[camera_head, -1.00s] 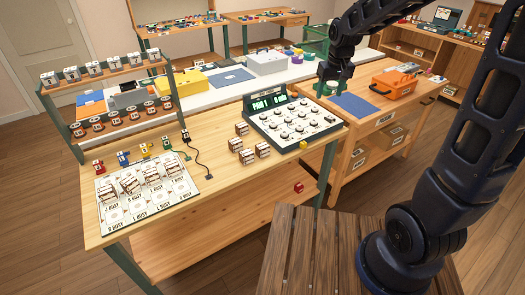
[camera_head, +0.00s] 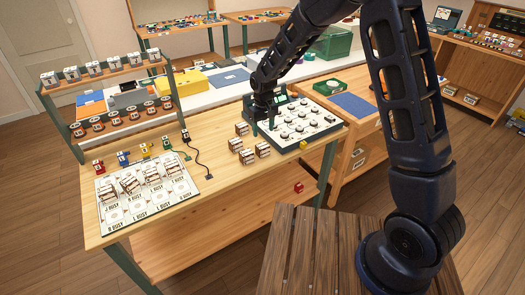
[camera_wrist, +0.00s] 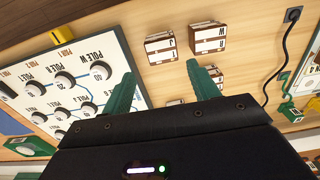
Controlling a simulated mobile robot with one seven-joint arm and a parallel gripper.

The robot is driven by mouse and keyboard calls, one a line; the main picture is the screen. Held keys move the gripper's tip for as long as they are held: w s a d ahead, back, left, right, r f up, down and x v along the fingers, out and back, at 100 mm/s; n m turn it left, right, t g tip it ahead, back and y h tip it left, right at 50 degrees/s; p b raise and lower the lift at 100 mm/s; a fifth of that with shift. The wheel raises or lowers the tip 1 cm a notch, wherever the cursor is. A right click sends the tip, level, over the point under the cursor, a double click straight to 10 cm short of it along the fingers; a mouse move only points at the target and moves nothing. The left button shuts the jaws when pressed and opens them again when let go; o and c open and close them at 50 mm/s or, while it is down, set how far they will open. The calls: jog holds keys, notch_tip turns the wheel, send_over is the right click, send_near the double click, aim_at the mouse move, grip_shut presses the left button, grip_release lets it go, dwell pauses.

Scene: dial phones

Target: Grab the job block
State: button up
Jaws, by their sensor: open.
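Several small brown-and-white lettered blocks (camera_head: 247,157) stand in a cluster on the wooden table, just left of the dial panel (camera_head: 300,125). Which one is the job block I cannot tell. In the wrist view two blocks stand side by side, one marked J (camera_wrist: 160,47) and one marked R (camera_wrist: 208,39). Others are partly hidden behind my gripper's body. My gripper (camera_head: 263,127) is over the panel's left edge, just right of the blocks. In the wrist view its green fingers (camera_wrist: 164,85) are apart with nothing held between them.
The dial panel with its raised knobs (camera_wrist: 65,79) lies close beside my gripper. More blocks lie on a printed card (camera_head: 185,188) at the table's left. A black cable (camera_head: 200,160) runs between card and blocks.

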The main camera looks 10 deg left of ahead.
aim_at(263, 145)
jog(key=f, duration=1)
jog(key=shift+a+f, duration=0.2)
jog(key=shift+f, duration=0.2)
jog(key=c, duration=0.8)
jog(key=shift+o, duration=0.2)
jog(key=shift+r, duration=0.15)
